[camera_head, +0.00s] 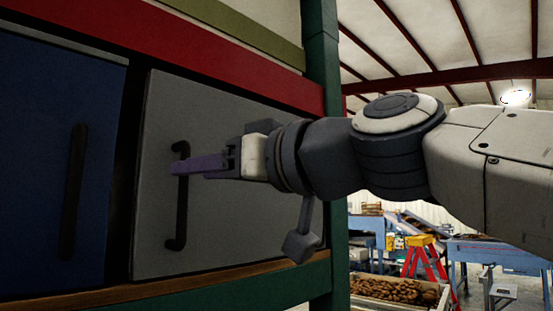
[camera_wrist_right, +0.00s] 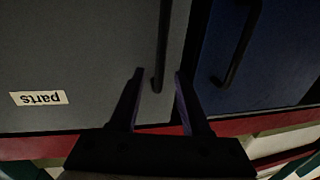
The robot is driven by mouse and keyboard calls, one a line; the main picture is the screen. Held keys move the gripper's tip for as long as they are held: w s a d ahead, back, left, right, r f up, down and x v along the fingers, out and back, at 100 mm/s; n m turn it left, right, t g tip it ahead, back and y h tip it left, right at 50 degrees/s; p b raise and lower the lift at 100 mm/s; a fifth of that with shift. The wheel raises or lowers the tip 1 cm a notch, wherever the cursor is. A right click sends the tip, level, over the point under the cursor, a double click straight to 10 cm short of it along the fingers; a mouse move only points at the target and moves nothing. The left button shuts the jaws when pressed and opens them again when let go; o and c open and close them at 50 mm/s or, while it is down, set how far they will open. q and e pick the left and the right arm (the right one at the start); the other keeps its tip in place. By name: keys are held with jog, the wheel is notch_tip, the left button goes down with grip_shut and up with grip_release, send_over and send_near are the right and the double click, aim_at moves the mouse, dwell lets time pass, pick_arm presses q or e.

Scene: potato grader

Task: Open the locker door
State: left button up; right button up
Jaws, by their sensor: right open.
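The grey locker door (camera_head: 225,220) has a black vertical bar handle (camera_head: 181,225) near its left edge and looks shut. My right gripper (camera_head: 178,167), with purple fingers, is at the upper part of this handle. In the right wrist view the open gripper (camera_wrist_right: 159,74) has one finger on each side of the handle (camera_wrist_right: 163,45), whose end shows between the fingertips. I cannot tell whether either finger touches it. A "parts" label (camera_wrist_right: 38,98) shows upside down on the grey door there. My left gripper is not in view.
A blue door (camera_head: 35,150) with its own black handle (camera_head: 72,190) is left of the grey one, across a dark gap. A red beam (camera_head: 190,55) runs above, and a green post (camera_head: 322,60) stands right. Farther back are a potato crate (camera_head: 395,290) and a red-and-yellow stepladder (camera_head: 420,255).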

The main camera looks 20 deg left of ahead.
jog(key=a, duration=0.1)
jog(key=a+p, duration=0.1)
jog(key=a, duration=0.1)
jog(key=shift+w+a+r+p, duration=0.1)
jog(key=shift+w+a+p, duration=0.2)
jog(key=shift+w+a, duration=0.1)
jog(key=shift+a, duration=0.35)
grip_shut()
dwell(0.8)
